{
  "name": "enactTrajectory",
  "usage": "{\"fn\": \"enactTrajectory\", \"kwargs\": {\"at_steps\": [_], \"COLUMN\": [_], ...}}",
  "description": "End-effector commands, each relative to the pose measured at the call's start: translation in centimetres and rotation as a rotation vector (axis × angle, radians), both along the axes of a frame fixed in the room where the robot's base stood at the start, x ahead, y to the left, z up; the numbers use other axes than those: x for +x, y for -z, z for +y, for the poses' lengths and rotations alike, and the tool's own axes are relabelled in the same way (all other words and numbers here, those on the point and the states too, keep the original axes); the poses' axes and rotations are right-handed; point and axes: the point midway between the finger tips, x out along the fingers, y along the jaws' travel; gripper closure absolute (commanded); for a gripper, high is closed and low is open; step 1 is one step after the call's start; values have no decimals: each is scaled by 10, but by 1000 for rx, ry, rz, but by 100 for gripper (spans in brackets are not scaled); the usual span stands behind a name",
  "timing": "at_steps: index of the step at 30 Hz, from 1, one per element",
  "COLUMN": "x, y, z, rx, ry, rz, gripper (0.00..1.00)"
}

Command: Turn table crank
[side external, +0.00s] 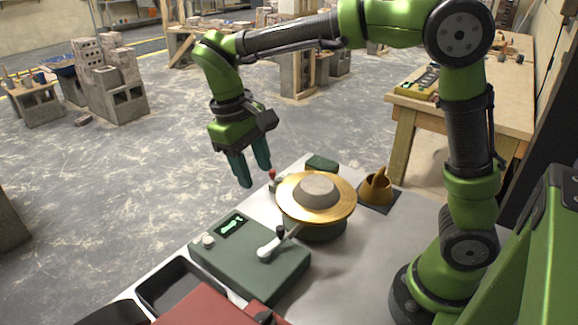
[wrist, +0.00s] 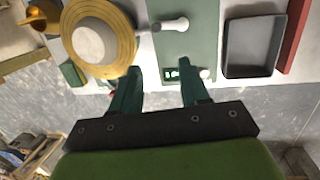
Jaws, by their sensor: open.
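The crank (side external: 268,248) is a pale lever with a dark knob, on top of a green box (side external: 240,265) beside the table. It also shows in the wrist view (wrist: 172,25), beyond my fingertips. The round table is a gold disc (side external: 338,207) on a dark green base, with a grey rounded lump (side external: 318,190) on it; the disc is at upper left in the wrist view (wrist: 125,25). My gripper (side external: 254,178) is open and empty, above and beyond the bench's far edge, apart from the crank. Its two green fingers (wrist: 158,82) point down.
A dark tray (side external: 180,285) and a red box (side external: 215,308) lie near the front. A brown pitcher-like vessel (side external: 376,188) stands right of the disc. A small red-topped knob (side external: 272,176) is near the disc. The bench's right side is clear.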

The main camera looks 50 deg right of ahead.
Motion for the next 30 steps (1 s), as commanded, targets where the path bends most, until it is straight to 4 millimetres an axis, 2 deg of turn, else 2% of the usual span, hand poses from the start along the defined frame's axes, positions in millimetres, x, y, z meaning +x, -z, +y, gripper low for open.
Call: {"fn": "enactTrajectory", "kwargs": {"at_steps": [1, 4, 9, 12, 17, 22, 30], "x": [9, 18, 24, 21, 17, 9, -9], "y": [4, 4, -6, -11, -6, 15, 70], "z": [6, 12, 15, 15, 13, 7, -7], "rx": [-14, -18, 12, 36, 51, 52, 52], "ry": [-100, -294, -523, -597, -641, -640, -638], "rz": [52, 144, 245, 272, 291, 291, 291], "gripper": [55, 55, 55, 55, 55, 55, 55]}}
